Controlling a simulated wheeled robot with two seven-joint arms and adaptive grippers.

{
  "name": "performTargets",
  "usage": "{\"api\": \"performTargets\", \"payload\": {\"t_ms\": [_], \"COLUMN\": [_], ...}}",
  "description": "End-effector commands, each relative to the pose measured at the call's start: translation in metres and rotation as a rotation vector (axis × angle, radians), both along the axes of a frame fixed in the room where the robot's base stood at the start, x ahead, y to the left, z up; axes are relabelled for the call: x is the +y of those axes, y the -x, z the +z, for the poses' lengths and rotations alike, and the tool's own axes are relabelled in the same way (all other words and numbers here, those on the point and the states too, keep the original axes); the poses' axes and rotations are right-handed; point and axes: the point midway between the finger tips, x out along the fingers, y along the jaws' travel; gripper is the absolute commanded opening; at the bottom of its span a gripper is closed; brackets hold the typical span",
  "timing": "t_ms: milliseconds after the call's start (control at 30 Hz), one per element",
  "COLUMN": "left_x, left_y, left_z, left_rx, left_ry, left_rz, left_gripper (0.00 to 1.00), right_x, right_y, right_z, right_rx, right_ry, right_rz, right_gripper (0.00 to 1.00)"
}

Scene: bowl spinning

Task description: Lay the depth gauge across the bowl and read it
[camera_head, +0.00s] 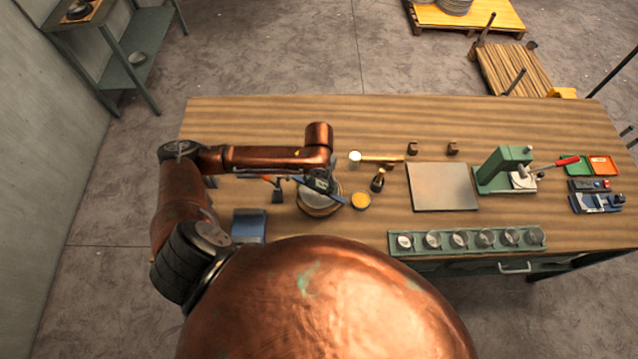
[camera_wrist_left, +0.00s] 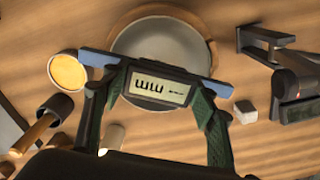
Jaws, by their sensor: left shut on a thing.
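The bowl (camera_head: 312,203) stands on the workbench, left of its middle; in the left wrist view its grey inside (camera_wrist_left: 165,44) shows within a brown rim. My left gripper (camera_head: 317,178) is above the bowl, shut on the depth gauge (camera_head: 323,185). In the left wrist view the fingers (camera_wrist_left: 158,86) clasp the gauge's dark body from both sides. Its blue-grey beam ends (camera_wrist_left: 100,58) stick out past the fingers, over the near part of the bowl. I cannot tell whether the beam touches the rim. The display shows upside-down unit letters; no number is legible. My right gripper is out of view.
A blue block (camera_head: 249,225) is at the front left.

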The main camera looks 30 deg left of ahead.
Motion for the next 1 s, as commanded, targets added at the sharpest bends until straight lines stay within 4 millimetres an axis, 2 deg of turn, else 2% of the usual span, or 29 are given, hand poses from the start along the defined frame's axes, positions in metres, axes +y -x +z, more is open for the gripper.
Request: {"api": "performTargets", "payload": {"t_ms": [33,67,300,667,833,1000], "left_x": [0.000,0.000,0.000,0.000,0.000,0.000], "left_y": [0.000,0.000,0.000,0.000,-0.001,-0.002], "left_z": [0.000,0.000,0.000,0.003,0.024,0.061], "left_rx": [-0.001,-0.001,-0.001,-0.001,-0.003,-0.006], "left_ry": [0.000,0.000,0.001,0.001,0.001,0.001], "left_rz": [0.000,0.000,0.000,0.000,-0.001,-0.002], "left_gripper": [0.18,0.56,0.72,0.74,0.74,0.74], "right_x": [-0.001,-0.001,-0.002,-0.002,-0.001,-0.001], "right_y": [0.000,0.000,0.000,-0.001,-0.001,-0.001], "right_z": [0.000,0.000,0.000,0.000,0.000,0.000], "right_rx": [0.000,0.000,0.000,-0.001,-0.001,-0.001], "right_ry": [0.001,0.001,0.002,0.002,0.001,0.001], "right_rz": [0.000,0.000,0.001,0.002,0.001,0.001], "right_gripper": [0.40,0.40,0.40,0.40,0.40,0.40]}}
